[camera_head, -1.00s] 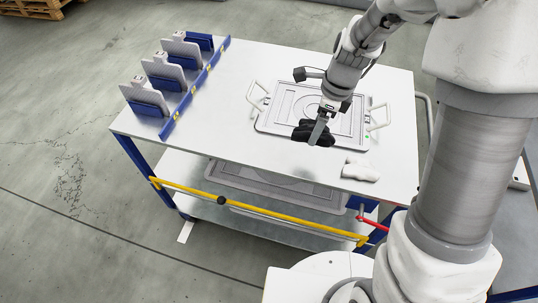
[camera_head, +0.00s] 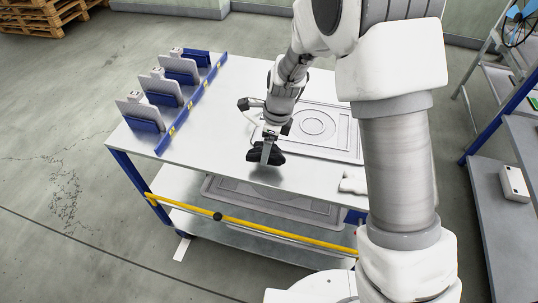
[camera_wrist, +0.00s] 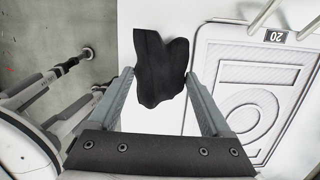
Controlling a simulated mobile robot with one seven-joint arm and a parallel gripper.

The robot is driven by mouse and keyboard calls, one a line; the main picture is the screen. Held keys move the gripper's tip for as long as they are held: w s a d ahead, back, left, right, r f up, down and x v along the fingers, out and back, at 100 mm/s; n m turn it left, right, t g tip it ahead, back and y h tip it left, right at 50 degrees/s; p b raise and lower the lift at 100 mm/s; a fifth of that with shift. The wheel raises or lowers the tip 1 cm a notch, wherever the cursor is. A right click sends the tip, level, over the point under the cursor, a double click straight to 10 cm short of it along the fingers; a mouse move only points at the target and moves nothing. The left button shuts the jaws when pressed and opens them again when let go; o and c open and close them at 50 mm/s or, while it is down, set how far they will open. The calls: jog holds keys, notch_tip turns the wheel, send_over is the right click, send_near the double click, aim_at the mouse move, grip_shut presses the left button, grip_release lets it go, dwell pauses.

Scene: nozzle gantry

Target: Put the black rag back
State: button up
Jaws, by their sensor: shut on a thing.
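The black rag (camera_head: 262,156) hangs crumpled from my gripper (camera_head: 268,149) in the head view, over the front part of the white table top (camera_head: 215,115). In the wrist view the black rag (camera_wrist: 160,62) lies between the two grey fingertips of my gripper (camera_wrist: 160,78), which is shut on it. It is left of the plate marked 20. Whether the rag's lower edge touches the table is hard to tell.
A grey plate (camera_head: 325,148) with raised outlines lies right of my gripper, partly behind my arm. A white cloth-like thing (camera_head: 352,183) lies near the front right. Blue racks with grey panels (camera_head: 160,88) line the left edge. A yellow rail (camera_head: 255,230) crosses the front below the top.

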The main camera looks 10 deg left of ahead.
jog(key=shift+f, duration=1.85)
jog(key=shift+f, duration=0.15)
jog(key=shift+f+b, duration=0.1)
jog(key=shift+b, duration=0.25)
jog(key=o, duration=1)
